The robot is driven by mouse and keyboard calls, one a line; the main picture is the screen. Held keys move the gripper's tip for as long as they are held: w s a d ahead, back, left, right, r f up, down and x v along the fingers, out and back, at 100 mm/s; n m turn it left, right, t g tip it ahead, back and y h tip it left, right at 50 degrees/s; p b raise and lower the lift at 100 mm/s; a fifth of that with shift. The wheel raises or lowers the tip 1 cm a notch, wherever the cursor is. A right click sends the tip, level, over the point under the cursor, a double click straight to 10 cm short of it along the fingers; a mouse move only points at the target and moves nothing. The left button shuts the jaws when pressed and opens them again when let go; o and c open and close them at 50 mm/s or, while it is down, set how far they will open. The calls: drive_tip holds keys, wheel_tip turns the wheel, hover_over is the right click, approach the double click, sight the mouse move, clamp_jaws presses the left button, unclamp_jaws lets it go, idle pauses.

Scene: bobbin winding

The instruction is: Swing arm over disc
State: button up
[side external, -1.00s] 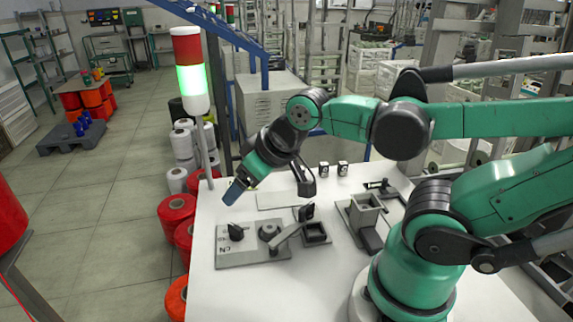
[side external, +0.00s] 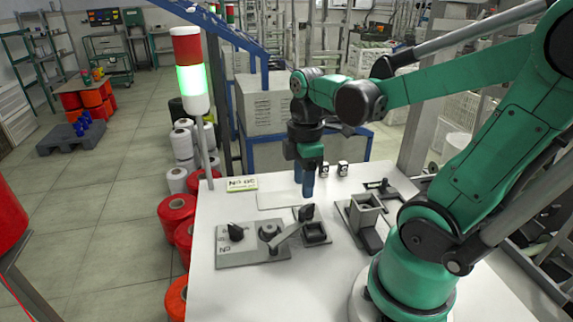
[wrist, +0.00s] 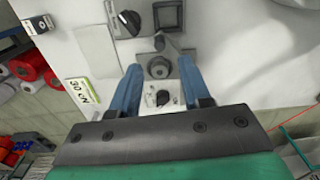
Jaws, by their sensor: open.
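A grey plate (side external: 240,252) lies on the white table, with a black dial knob (side external: 236,232) and a round grey disc (side external: 269,232). My gripper (side external: 303,190) points down behind the arm's knob, open and empty, apart from the plate.
A grey block fixture (side external: 366,212) stands to the right. The front of the table is clear.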

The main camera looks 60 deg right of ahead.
sight(301, 209)
drive_tip(key=shift+f, duration=3.25)
clamp_jaws()
drive_tip(key=shift+w, duration=0.1)
drive_tip(key=shift+w+d, duration=0.1)
drive_tip(key=shift+w, duration=0.7)
drive_tip(key=shift+w, duration=0.9)
